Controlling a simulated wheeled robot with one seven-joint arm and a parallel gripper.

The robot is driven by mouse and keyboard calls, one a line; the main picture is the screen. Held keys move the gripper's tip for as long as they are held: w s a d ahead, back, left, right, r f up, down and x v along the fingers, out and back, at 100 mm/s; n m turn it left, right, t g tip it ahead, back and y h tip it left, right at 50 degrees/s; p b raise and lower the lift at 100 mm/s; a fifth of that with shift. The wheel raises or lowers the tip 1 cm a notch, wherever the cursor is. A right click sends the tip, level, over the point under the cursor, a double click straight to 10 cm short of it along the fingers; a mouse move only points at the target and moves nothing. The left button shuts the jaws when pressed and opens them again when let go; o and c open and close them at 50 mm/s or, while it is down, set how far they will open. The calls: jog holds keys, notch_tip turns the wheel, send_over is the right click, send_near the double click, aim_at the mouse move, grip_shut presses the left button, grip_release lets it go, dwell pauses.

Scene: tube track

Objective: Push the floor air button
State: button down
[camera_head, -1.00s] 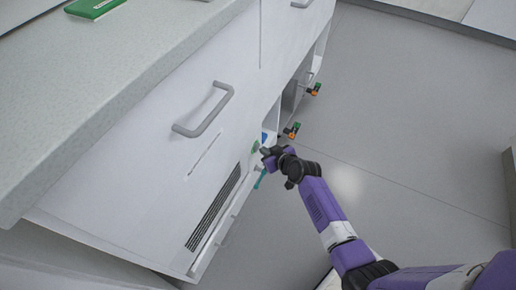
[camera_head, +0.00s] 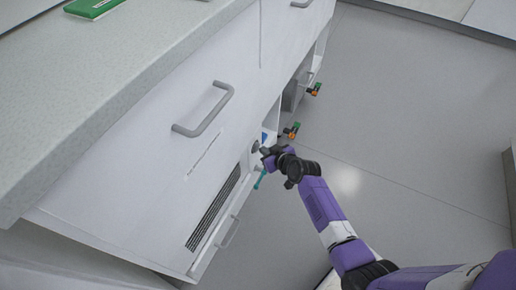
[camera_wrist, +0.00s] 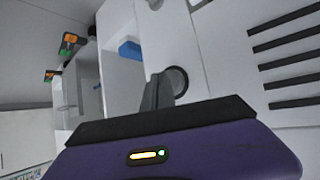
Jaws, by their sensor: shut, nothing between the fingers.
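The floor air button is a round grey disc with a dark rim on the white cabinet front. It shows in the wrist view (camera_wrist: 178,79) and beside my fingertips in the head view (camera_head: 255,146). My gripper (camera_head: 265,152) is purple and black, reaching in low at the cabinet front. In the wrist view its shut, empty fingers (camera_wrist: 157,90) overlap the left edge of the button. I cannot tell whether they touch it.
A black slotted vent (camera_head: 214,210) lies beside the button. An open niche holds a blue object (camera_wrist: 130,49). Green-and-orange fittings (camera_head: 292,130) stick out farther along the cabinet. A counter (camera_head: 110,75) overhangs above, and the floor (camera_head: 400,150) at right is clear.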

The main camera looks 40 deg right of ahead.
jog(key=shift+s+d, duration=0.25)
jog(key=shift+s, duration=0.4)
jog(key=shift+s, duration=0.1)
jog(key=shift+s+d+b, duration=0.2)
jog(key=shift+s+d, duration=0.15)
jog(key=shift+s, duration=0.55)
jog(key=shift+s+d+b, duration=0.25)
jog(key=shift+s+d, duration=0.1)
jog(key=shift+s, duration=0.6)
jog(key=shift+s+d+b, duration=0.2)
jog(key=shift+s+d, duration=0.15)
jog(key=shift+s, duration=0.55)
